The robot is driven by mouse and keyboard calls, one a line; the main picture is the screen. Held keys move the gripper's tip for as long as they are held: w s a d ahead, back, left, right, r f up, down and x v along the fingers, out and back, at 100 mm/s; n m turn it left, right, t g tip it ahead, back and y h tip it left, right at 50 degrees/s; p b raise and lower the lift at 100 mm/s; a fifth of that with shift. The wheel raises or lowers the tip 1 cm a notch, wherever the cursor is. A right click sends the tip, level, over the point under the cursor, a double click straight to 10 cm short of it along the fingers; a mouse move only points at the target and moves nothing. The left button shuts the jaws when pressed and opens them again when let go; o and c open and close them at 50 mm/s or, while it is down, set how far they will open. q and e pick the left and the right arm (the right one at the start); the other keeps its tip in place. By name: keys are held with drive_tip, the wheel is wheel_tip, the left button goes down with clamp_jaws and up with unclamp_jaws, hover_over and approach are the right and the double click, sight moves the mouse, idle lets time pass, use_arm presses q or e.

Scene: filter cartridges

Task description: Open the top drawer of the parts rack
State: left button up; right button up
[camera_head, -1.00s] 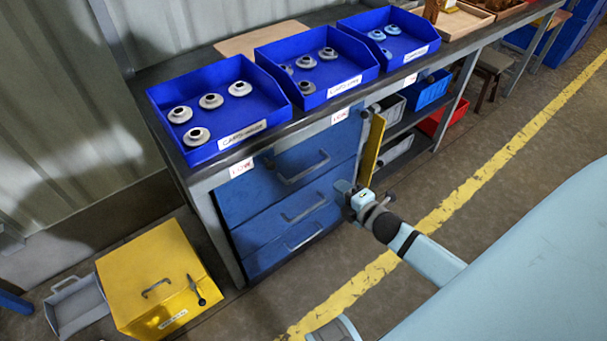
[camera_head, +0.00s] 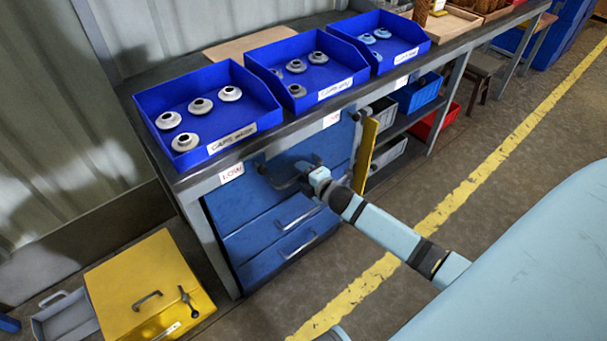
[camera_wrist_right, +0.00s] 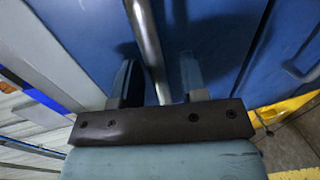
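The parts rack under the bench has several blue drawers. Its top drawer (camera_head: 232,200) appears shut, with its face in line with those below. My right gripper (camera_head: 300,178) is in front of the top drawer and partly hides its handle (camera_head: 272,182). In the right wrist view the metal handle bar (camera_wrist_right: 146,40) runs between the two fingers of the right gripper (camera_wrist_right: 156,78). The fingers are apart, with gaps to the bar, and the blue drawer front is just beyond them. My left gripper is not in view.
Blue bins (camera_head: 205,78) of caps stand on the bench above. A yellow panel (camera_head: 365,155) stands upright right of the drawers. A yellow box (camera_head: 125,285) and a grey tray (camera_head: 65,318) are on the floor at left. Floor before the drawers is clear.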

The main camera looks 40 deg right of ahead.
clamp_jaws()
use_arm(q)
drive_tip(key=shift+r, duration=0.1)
use_arm(e)
drive_tip(key=shift+s, duration=0.1)
drive_tip(key=shift+s, duration=0.3)
use_arm(q)
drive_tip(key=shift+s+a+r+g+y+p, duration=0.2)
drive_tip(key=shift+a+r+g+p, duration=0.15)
drive_tip(key=shift+p, duration=1.8)
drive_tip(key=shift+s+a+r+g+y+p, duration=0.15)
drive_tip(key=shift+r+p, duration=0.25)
drive_tip(key=shift+p, duration=1.7)
use_arm(e)
drive_tip(key=f+v, duration=0.3)
drive_tip(key=v, duration=1.1)
drive_tip(key=s+f+v, duration=0.1)
drive_tip(key=f+v, duration=0.2)
drive_tip(key=v, duration=1.2)
drive_tip(key=shift+s, duration=0.3)
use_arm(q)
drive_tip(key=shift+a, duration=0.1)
use_arm(e)
unclamp_jaws()
